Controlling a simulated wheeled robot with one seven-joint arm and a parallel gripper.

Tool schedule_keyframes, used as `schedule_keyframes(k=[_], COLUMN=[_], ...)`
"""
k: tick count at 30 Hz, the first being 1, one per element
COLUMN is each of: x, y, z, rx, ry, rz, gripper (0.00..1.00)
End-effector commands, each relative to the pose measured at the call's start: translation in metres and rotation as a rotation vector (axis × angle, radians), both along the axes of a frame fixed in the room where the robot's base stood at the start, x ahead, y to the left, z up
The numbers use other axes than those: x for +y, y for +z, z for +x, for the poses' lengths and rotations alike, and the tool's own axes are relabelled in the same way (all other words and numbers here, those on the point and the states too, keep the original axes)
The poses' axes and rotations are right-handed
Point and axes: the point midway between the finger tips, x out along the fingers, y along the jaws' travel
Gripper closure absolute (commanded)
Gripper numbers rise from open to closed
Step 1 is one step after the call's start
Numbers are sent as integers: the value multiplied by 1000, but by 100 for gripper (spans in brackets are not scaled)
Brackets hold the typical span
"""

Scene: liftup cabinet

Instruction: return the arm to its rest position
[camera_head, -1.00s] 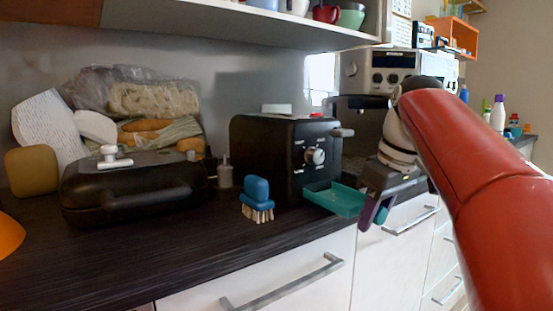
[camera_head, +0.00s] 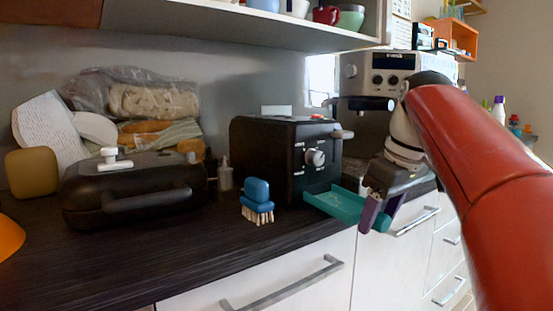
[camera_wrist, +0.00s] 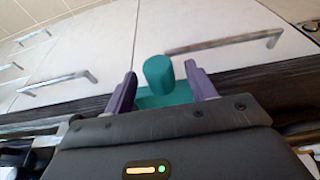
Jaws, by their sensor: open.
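My red arm (camera_head: 490,185) comes in from the right in the head view. My gripper (camera_head: 378,218) points down just in front of the counter's edge, beside a teal tray-like piece with a rounded end (camera_head: 338,203). In the wrist view, the two purple fingers of my gripper (camera_wrist: 160,88) stand apart. The teal rounded end (camera_wrist: 158,70) shows between and beyond them. I cannot tell whether the fingers touch it.
A black toaster-like appliance (camera_head: 286,157) stands behind the teal piece. A blue brush (camera_head: 257,200) and a black grill (camera_head: 135,188) sit to its left on the dark counter (camera_head: 190,255). White drawers with metal handles (camera_head: 285,285) lie below. An open shelf (camera_head: 240,30) hangs above.

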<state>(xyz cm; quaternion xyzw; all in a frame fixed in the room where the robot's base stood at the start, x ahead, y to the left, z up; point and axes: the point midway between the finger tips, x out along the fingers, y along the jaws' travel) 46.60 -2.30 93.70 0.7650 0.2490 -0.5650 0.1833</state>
Motion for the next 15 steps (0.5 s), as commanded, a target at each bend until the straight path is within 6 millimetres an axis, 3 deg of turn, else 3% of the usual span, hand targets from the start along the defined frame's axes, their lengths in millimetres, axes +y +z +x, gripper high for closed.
schedule_keyframes(k=[9, 15], x=[-10, -11], y=[55, 63], z=[-12, -19], rx=[-3, -3], ry=[-3, -16], rz=[-1, 3], gripper=[44, 44])
